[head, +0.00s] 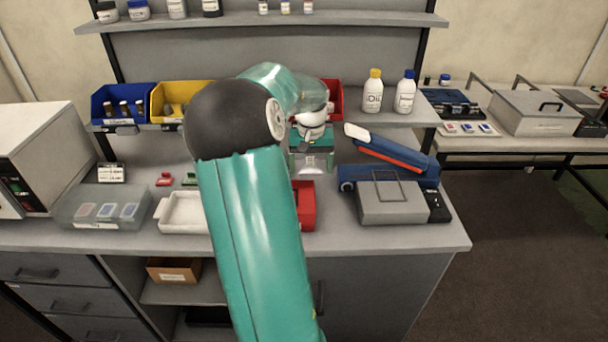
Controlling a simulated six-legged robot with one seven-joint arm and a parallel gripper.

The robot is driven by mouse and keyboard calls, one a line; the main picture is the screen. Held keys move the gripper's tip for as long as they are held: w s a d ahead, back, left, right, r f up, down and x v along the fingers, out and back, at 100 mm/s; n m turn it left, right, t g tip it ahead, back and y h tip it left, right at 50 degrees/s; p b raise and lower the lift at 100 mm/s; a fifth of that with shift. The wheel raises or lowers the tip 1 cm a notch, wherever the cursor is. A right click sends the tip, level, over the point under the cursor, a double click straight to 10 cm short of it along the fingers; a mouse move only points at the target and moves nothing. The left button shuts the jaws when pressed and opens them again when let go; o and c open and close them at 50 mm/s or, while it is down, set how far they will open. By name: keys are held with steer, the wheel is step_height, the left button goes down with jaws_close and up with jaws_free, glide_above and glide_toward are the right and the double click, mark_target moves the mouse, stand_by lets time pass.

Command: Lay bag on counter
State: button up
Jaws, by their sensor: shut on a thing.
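My gripper (312,160) points down over the back middle of the grey counter (405,238). Its fingers are shut on a small, pale, see-through thing, which looks like the clear bag (315,165). The bag is small in this view, so its outline and contents are hard to tell. It appears to be above the counter, behind a red tray (306,203). My teal arm crosses the middle of the view and hides part of the counter and the red tray.
A white tray (178,229) and a clear lidded box (72,212) stand front left. A blue sealer-like device (390,155) with a raised arm and a grey box (391,208) stand right. Bins line the back; bottles (374,93) stand on the ledge.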

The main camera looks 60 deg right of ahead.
steer(key=w+d+f, duration=0.1)
steer(key=d+f, duration=0.1)
steer(key=w+d+f, duration=0.1)
steer(key=d+f, duration=0.1)
steer(key=w+d+f, duration=0.2)
steer(key=shift+d+f, duration=0.3)
steer(key=shift+d, duration=0.05)
steer(key=shift+w+d+f, duration=0.25)
steer(key=shift+f, duration=1.7)
steer(key=shift+f, duration=0.15)
steer(key=o, duration=1)
step_height(320, 180, up, 12)
steer(key=shift+r, duration=0.2)
